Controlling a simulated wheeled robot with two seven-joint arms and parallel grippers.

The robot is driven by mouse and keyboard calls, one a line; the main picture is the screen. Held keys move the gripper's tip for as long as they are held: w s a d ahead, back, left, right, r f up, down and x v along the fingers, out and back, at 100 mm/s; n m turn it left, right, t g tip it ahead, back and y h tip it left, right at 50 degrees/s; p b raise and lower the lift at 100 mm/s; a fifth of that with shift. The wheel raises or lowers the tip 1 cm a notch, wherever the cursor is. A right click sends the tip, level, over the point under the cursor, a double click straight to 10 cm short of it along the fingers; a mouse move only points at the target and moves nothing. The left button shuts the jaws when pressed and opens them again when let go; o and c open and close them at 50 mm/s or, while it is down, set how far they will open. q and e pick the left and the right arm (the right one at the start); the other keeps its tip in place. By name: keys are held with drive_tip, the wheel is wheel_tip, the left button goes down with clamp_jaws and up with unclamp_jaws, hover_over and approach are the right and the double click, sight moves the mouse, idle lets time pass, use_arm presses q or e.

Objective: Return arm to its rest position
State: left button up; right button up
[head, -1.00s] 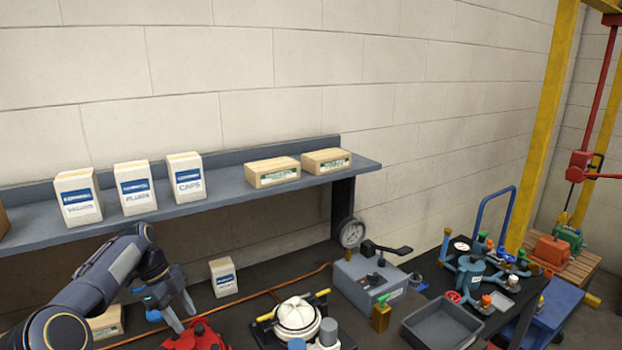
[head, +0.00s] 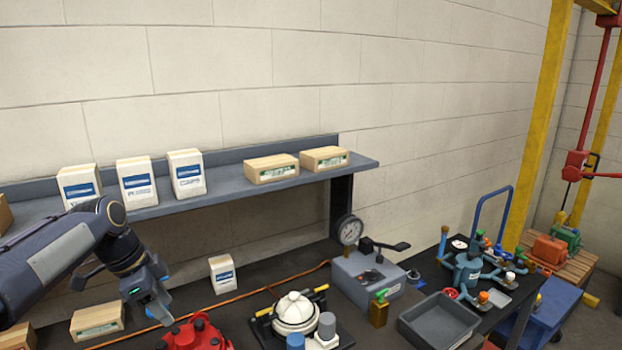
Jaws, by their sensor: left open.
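My left gripper (head: 160,315) hangs from the dark arm that comes in from the left. It is open, with nothing visible between its fingers, and it points down above the bench. The red motor (head: 198,335) is at the bottom edge, just right of and below the gripper, and the frame cuts it off. I cannot tell the exact gap between them. My right gripper is out of view.
A grey shelf (head: 230,191) carries several boxes above the dark bench. A small white box (head: 223,273) and a cardboard box (head: 97,320) stand near my left arm. A white round part (head: 296,312), a gauge unit (head: 366,280) and a grey tray (head: 438,322) are further right.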

use_arm(q)
drive_tip(key=s+d+n+t+b, duration=0.25)
drive_tip(key=s+n, duration=0.35)
drive_tip(key=s, duration=0.8)
drive_tip(key=s+d+f+n, duration=0.2)
drive_tip(key=s+f+n, duration=0.2)
drive_tip(key=s+f, duration=0.1)
drive_tip(key=s+d+f+n+t, duration=0.1)
drive_tip(key=s+d+f+n, duration=0.2)
drive_tip(key=s, duration=0.5)
wheel_tip(320, 180, down, 2)
drive_tip(key=shift+d+f+n+h, duration=0.25)
drive_tip(key=shift+n+h, duration=0.05)
drive_tip(key=shift+n, duration=0.5)
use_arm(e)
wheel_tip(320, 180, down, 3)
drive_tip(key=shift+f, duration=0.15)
use_arm(q)
drive_tip(key=shift+t, duration=0.25)
drive_tip(key=shift+c, duration=0.5)
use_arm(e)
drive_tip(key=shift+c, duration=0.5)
